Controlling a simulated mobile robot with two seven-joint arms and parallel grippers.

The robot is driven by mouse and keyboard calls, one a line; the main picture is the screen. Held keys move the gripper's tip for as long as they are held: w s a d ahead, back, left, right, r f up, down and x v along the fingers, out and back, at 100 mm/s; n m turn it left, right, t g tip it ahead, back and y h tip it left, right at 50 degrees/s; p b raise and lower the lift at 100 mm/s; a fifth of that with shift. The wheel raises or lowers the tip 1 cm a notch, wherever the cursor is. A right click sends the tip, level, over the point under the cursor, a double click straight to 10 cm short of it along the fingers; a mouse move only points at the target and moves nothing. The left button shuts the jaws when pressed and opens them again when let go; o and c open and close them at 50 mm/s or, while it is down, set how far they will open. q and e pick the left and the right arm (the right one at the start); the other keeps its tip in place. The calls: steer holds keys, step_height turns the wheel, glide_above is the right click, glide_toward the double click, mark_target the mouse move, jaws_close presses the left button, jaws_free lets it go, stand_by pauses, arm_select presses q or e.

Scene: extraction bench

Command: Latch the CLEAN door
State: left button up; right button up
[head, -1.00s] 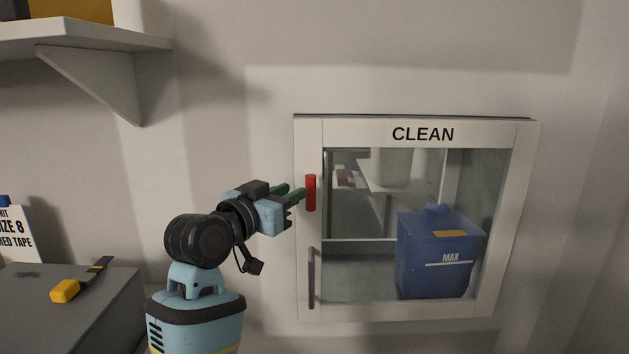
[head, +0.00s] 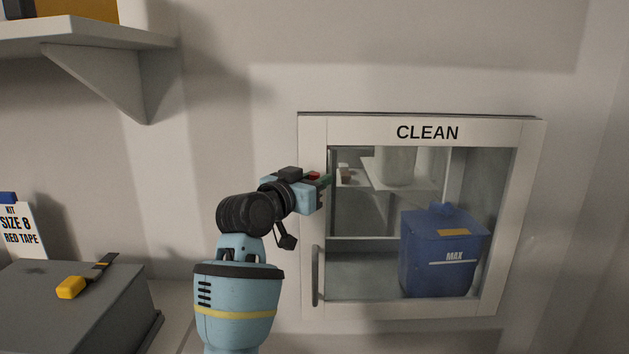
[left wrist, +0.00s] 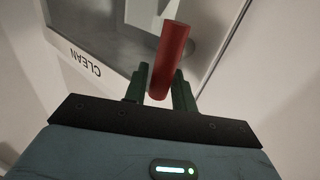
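The CLEAN door (head: 428,132) is a white-framed glass door on the wall, and it looks closed in its frame. A red latch handle (head: 313,175) is on its left stile, mostly hidden behind my gripper in the head view. My left gripper (head: 324,182) is at this handle. In the left wrist view, the red handle (left wrist: 168,60) stands between the two green fingers of my left gripper (left wrist: 160,88). The fingers are apart, one on each side, with a narrow gap visible on the right. My right gripper is not in view.
A dark pull bar (head: 315,276) is low on the door's left stile. Behind the glass stands a blue MAX container (head: 440,262). At left, a yellow-handled tool (head: 84,278) lies on a grey box (head: 100,310), under a wall shelf (head: 80,38). A kit sign (head: 20,228) stands behind.

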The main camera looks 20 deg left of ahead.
arm_select(q)
jaws_close()
steer(key=m+g, duration=0.1)
steer(key=d+m+g+y, duration=0.1)
steer(key=m, duration=0.1)
steer(key=shift+w, duration=0.15)
steer(key=m+g+y, duration=0.1)
steer(key=d+m+y, duration=0.1)
steer(key=shift+w+f+m+g, duration=0.15)
steer(key=shift+f+m+g, duration=0.2)
steer(key=shift+m+g, duration=0.05)
steer(key=m+y, duration=0.1)
steer(key=d+f+m+g+y, duration=0.1)
steer(key=shift+w+m+y, duration=0.1)
steer(key=shift+m+y, duration=0.2)
steer(key=shift+y, duration=0.1)
steer(key=shift+d+f+m+g+y, duration=0.1)
steer(key=shift+f+m+g+y, duration=0.3)
steer(key=shift+m+y, duration=0.3)
steer(key=shift+d+f+m+g+y, duration=0.1)
steer(key=shift+f+m+g+y, duration=0.3)
steer(key=shift+m+y, duration=0.3)
jaws_free()
